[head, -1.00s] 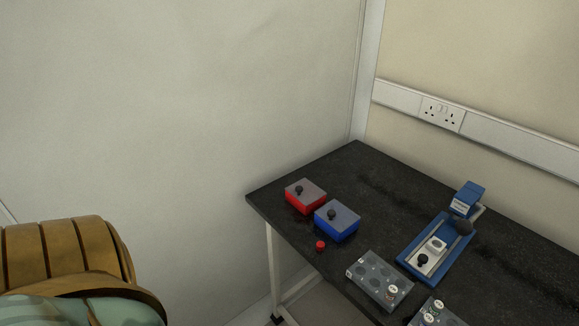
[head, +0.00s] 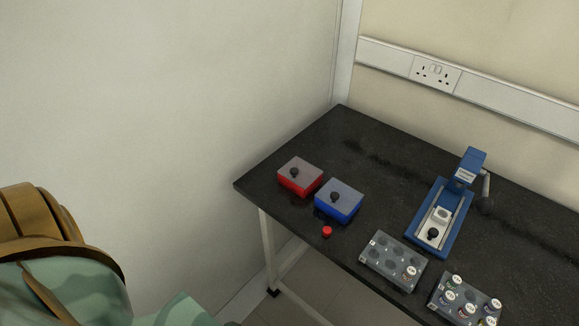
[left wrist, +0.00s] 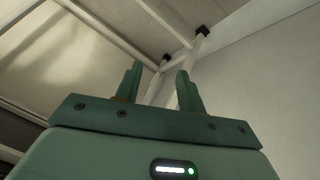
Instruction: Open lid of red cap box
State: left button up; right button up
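The red cap box (head: 299,184) sits near the left end of the black table, with a grey lid (head: 305,168) on top and a black knob (head: 294,173) on the lid. The lid looks closed. A small red cap (head: 327,231) lies on the table near its front edge. My left gripper (left wrist: 158,84) shows in the left wrist view with its two green fingers apart and nothing between them; it points at a white frame, away from the box. In the head view only parts of my left arm show at the lower left. My right gripper is not in view.
A blue box (head: 338,204) with a similar lid stands right of the red one. A blue device (head: 455,215) and two vial racks (head: 376,262) (head: 487,301) are further right. The black table (head: 335,135) is clear behind the boxes.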

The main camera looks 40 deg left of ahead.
aim_at(293, 173)
pick_arm(q)
jog(key=w+r+n+t, duration=0.3)
jog(key=w+r+n, duration=0.3)
jog(key=r, duration=0.3)
jog(key=w+r+n+t+y+p, duration=0.1)
jog(key=w+r+n+t, duration=0.2)
jog(key=w+r+n, duration=0.3)
jog(key=w+r+n+t+y, duration=0.1)
jog(key=w+r+n+t, duration=0.2)
jog(key=w+r+n, duration=0.3)
notch_tip(293, 173, up, 6)
jog(key=shift+f+n+t, duration=0.1)
jog(key=shift+n+t, duration=0.3)
jog(key=shift+n, duration=1.2)
jog(key=a+r+n+y, duration=0.3)
jog(key=r+n+y, duration=0.3)
jog(key=n, duration=0.8)
jog(key=shift+h, duration=0.4)
jog(key=x, duration=0.5)
jog(key=b+x, duration=0.1)
jog(key=x, duration=1)
jog(key=shift+w+a+r, duration=0.1)
jog(key=shift+w+r, duration=0.15)
jog(key=shift+w, duration=0.1)
